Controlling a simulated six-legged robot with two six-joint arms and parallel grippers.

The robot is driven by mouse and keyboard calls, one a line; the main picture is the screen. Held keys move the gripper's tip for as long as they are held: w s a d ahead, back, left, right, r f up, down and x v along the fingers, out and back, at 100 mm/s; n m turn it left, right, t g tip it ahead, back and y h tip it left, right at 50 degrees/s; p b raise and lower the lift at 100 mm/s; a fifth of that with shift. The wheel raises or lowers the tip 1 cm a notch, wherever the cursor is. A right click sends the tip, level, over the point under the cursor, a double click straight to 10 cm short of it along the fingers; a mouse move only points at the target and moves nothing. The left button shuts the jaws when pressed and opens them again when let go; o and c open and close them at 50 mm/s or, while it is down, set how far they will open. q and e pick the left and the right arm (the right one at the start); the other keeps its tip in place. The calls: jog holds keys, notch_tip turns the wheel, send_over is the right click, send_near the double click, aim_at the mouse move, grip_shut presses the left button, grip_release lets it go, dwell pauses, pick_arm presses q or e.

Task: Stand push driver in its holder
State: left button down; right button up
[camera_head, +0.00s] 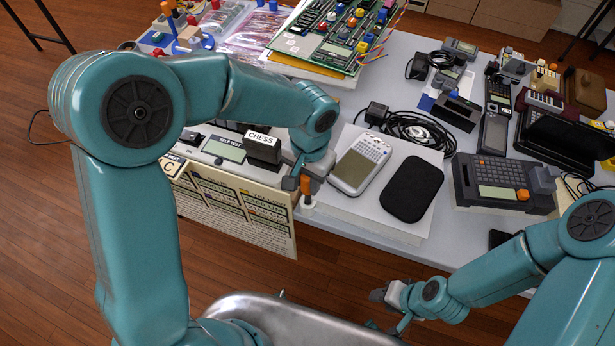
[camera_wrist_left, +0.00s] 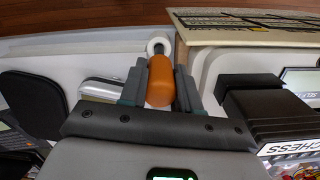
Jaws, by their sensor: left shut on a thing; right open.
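The push driver (camera_head: 306,184) has an orange handle and stands about upright near the table's front edge. My left gripper (camera_head: 300,181) is shut on it. In the left wrist view, the orange handle (camera_wrist_left: 161,82) sits between the two fingers of my left gripper (camera_wrist_left: 160,85). A small white round holder (camera_wrist_left: 159,43) shows at the driver's far end there, and at its lower end in the head view (camera_head: 307,205). I cannot tell how deep the driver sits in it. My right gripper (camera_head: 385,312) is open and empty in front of the table.
A light grey calculator (camera_head: 361,164) and a black pouch (camera_head: 412,189) lie right of the driver. A black CHESS cartridge (camera_head: 263,148) stands to its left, behind a hanging printed board (camera_head: 235,208). Black cable (camera_head: 415,130) and several handhelds crowd the table behind.

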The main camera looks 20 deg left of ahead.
pick_arm(q)
jog(key=shift+f+b, duration=1.05)
jog(key=shift+f, duration=0.25)
jog(key=c, duration=0.7)
grip_release()
jog(key=shift+c, duration=0.2)
notch_tip(320, 180, up, 16)
jog(key=p, duration=0.1)
jog(key=shift+w+r, duration=0.2)
jog(key=shift+w, duration=0.2)
jog(key=shift+d, duration=0.1)
